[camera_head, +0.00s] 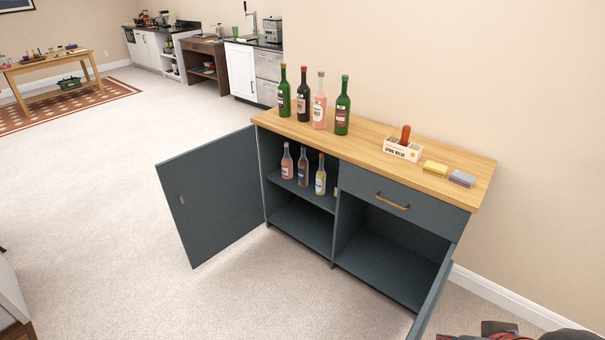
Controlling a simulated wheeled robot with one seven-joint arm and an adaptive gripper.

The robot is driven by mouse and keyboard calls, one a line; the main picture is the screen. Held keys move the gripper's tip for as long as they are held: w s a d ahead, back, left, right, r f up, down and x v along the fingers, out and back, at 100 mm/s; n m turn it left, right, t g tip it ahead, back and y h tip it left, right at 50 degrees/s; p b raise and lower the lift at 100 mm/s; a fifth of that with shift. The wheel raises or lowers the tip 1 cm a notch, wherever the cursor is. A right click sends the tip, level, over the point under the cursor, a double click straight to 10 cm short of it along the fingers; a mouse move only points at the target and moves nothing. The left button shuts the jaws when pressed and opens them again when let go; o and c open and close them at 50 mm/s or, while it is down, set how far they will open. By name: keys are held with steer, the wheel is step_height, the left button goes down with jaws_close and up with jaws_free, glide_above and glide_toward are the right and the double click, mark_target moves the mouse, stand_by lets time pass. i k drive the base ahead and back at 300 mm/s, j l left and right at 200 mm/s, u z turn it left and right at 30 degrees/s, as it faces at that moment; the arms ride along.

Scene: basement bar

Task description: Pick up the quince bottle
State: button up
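Several bottles stand upright at the cabinet, and their labels are too small to read, so I cannot tell for sure which is the quince bottle. On the cabinet top stand a green bottle (284,100), a dark red-capped bottle (303,104), a pink bottle (320,112) and another green bottle (342,112). On the inner left shelf stand a pink bottle (287,164), a dark bluish bottle (303,171) and a pale yellowish bottle (320,180). Part of my gripper (498,331) shows at the bottom right edge, far from the bottles; its fingers are not clear.
The grey-blue cabinet (405,218) has its left door (212,200) swung wide and its right door (432,300) open towards me. A white bottle carrier (402,150), yellow sponge (435,167) and grey block (462,178) sit on top. Carpet is clear at left.

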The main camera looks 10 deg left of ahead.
mark_target(302, 164)
steer(key=i+j, duration=0.2)
steer(key=j, duration=0.25)
steer(key=i+j+z, duration=0.1)
steer(key=j, duration=0.4)
steer(key=i+j, duration=0.25)
steer(key=j, duration=0.25)
steer(key=i+j+z, duration=0.1)
steer(key=j, duration=0.35)
steer(key=i+j, duration=0.25)
steer(key=j, duration=0.25)
steer(key=i+j+z, duration=0.1)
steer(key=j, duration=0.4)
steer(key=i+j, duration=0.2)
steer(key=j, duration=0.3)
steer(key=i+j+z, duration=0.1)
steer(key=j, duration=0.45)
